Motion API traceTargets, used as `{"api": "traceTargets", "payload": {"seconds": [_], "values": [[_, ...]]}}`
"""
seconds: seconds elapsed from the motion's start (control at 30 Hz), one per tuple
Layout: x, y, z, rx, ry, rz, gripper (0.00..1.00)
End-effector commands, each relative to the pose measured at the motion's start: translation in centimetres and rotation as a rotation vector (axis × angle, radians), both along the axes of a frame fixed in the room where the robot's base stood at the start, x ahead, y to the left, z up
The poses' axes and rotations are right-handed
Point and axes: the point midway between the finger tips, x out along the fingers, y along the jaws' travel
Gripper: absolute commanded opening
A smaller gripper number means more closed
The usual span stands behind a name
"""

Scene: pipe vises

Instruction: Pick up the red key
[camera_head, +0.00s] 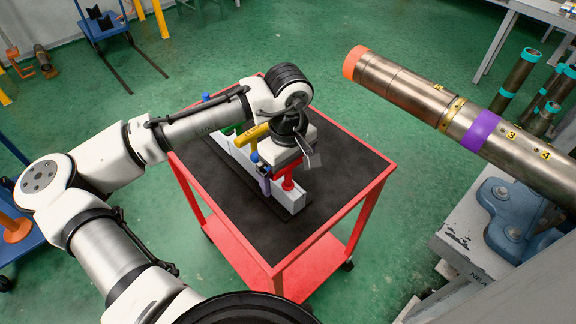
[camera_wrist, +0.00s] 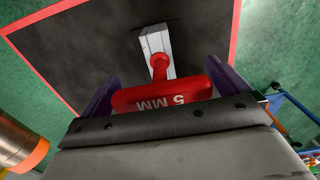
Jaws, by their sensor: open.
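The red key (camera_wrist: 162,96) is a T-shaped tool marked "5 MM". In the wrist view its handle lies between the two purple fingers of my gripper (camera_wrist: 165,82), with its stem going down into the light grey holder block (camera_wrist: 155,42). My gripper is open, and the handle fills most of the gap; contact with the fingers cannot be told. In the head view the red key (camera_head: 287,184) stands at the near end of the holder (camera_head: 291,203), partly hidden under my gripper (camera_head: 277,179).
The holder stands on the black top of a red cart (camera_head: 340,160). A yellow key (camera_head: 250,135), a green key (camera_head: 230,129) and a blue-topped item (camera_head: 205,97) stand farther along. A large steel pipe (camera_head: 430,95) is at right. The cart's right side is clear.

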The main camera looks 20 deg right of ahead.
Motion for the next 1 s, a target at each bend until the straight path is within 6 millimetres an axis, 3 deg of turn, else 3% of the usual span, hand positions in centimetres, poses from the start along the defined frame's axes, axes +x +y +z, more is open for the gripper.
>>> {"api": "traceTargets", "payload": {"seconds": [0.3,0.6,1.0], "values": [[0.00,0.00,-0.73,-0.001,-0.001,-0.001,1.00],[0.00,-0.01,-0.70,-0.001,-0.001,0.000,0.62],[0.04,-0.05,0.12,-0.002,-0.002,0.000,0.61]]}}
